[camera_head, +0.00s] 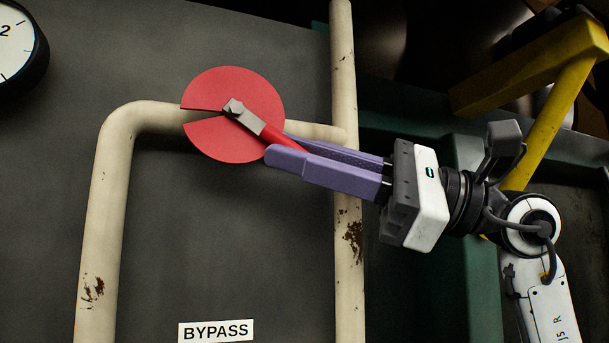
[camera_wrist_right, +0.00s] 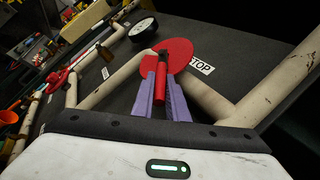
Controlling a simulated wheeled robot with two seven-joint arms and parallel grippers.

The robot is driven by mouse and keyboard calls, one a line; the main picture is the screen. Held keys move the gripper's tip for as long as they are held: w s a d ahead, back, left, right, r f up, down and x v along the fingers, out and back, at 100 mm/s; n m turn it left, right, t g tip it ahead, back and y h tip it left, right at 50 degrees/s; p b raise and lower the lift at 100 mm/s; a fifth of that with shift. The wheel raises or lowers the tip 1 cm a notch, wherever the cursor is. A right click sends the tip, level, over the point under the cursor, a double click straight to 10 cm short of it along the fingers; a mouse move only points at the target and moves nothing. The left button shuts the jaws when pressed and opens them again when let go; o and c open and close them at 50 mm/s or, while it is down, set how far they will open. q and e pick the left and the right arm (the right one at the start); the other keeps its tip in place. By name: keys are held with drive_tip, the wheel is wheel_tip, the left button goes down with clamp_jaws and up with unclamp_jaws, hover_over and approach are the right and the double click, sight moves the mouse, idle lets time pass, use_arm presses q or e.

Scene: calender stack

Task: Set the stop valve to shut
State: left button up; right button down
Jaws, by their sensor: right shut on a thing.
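The stop valve has a red notched disc (camera_head: 236,90) and a lever with a grey metal hub end (camera_head: 243,116) and a red grip (camera_head: 275,137). The lever points down to the right from the hub, and the disc's notch opens to the left. My right gripper (camera_head: 281,147) comes from the right with its purple fingers shut on the red grip. In the right wrist view the red grip (camera_wrist_right: 161,82) stands between the two fingers, and a STOP label (camera_wrist_right: 201,64) shows beside the disc (camera_wrist_right: 180,50). My left gripper is not in view.
Cream pipes run left (camera_head: 100,230) and right (camera_head: 345,75) of the valve on a dark panel. A BYPASS label (camera_head: 216,331) is below, and a gauge (camera_head: 14,48) is at the upper left. A yellow bar (camera_head: 565,95) rises behind my right wrist. Another red valve (camera_wrist_right: 57,79) shows in the wrist view.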

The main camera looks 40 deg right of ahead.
drive_tip(key=shift+a+f, duration=0.15)
drive_tip(key=shift+f, duration=0.05)
idle(0.4)
drive_tip(key=c, duration=1.7)
unclamp_jaws()
drive_tip(key=shift+c, duration=0.2)
